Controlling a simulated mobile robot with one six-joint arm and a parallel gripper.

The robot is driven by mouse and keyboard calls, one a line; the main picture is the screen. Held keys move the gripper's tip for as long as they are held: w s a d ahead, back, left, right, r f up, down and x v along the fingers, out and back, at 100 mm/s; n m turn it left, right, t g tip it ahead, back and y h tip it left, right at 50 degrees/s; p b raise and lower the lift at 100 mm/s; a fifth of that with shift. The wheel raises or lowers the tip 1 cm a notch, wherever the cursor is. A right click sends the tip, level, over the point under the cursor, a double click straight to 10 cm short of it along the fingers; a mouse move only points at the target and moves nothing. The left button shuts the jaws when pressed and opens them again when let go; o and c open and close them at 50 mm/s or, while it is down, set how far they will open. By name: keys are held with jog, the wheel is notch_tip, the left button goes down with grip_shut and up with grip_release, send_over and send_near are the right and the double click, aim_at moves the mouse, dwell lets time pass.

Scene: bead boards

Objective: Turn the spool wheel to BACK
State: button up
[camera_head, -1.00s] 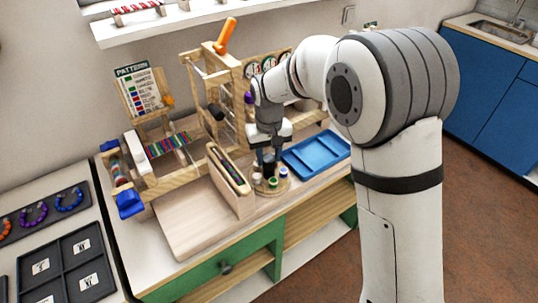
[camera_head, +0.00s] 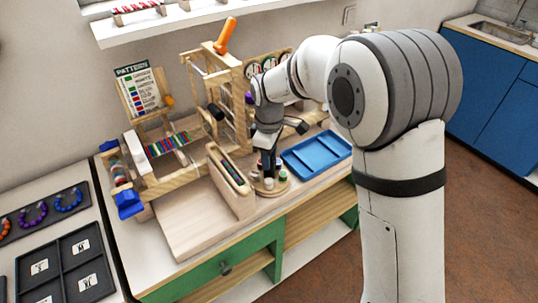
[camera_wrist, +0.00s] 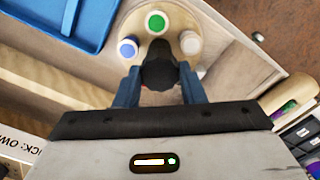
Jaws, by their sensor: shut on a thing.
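The spool wheel (camera_head: 262,190) is a round wooden disc on the bench beside the blue tray, carrying small spools around a dark central knob (camera_wrist: 160,68). My gripper (camera_wrist: 160,82) points down over the wheel, its blue fingers shut on the knob from both sides. In the wrist view a green spool (camera_wrist: 155,22) lies past the knob, with a blue spool (camera_wrist: 128,47) to its left and a white spool (camera_wrist: 190,42) to its right. In the head view the white spool (camera_head: 268,183) is at the front. My gripper hides part of the wheel. No BACK mark is readable.
A blue tray (camera_head: 316,153) lies close to the right of the wheel. A wooden holder (camera_head: 232,178) stands close to its left. A wooden loom frame with an orange handle (camera_head: 226,36) stands behind. A pattern card (camera_head: 140,92) is at the back left.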

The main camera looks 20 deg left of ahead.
jog(key=shift+n, duration=1.9)
jog(key=o, duration=1)
notch_tip(320, 180, up, 7)
jog(key=shift+r, duration=0.4)
